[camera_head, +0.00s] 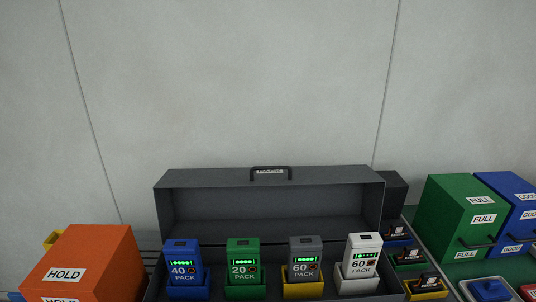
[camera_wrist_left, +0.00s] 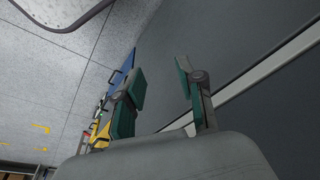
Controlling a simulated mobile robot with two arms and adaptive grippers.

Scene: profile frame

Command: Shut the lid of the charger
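The charger (camera_head: 162,215) is a long dark grey box at the bottom middle of the head view. Its lid (camera_head: 222,181) stands open, tilted up at the back, with a black handle (camera_head: 270,173) on its top edge. In the charger stand a blue 40 pack (camera_head: 182,257), a green 20 pack (camera_head: 242,257), a grey 60 pack (camera_head: 304,255) and a white 60 pack (camera_head: 363,252), each with green lights. My left gripper (camera_wrist_left: 162,80) shows in the left wrist view with its fingers apart and nothing between them. Neither gripper shows in the head view.
An orange HOLD box (camera_head: 85,256) stands left of the charger. On the right are several small trays with dark packs (camera_head: 410,256), a green FULL box (camera_head: 458,212) and a blue GOOD box (camera_head: 514,205). A plain grey wall stands behind.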

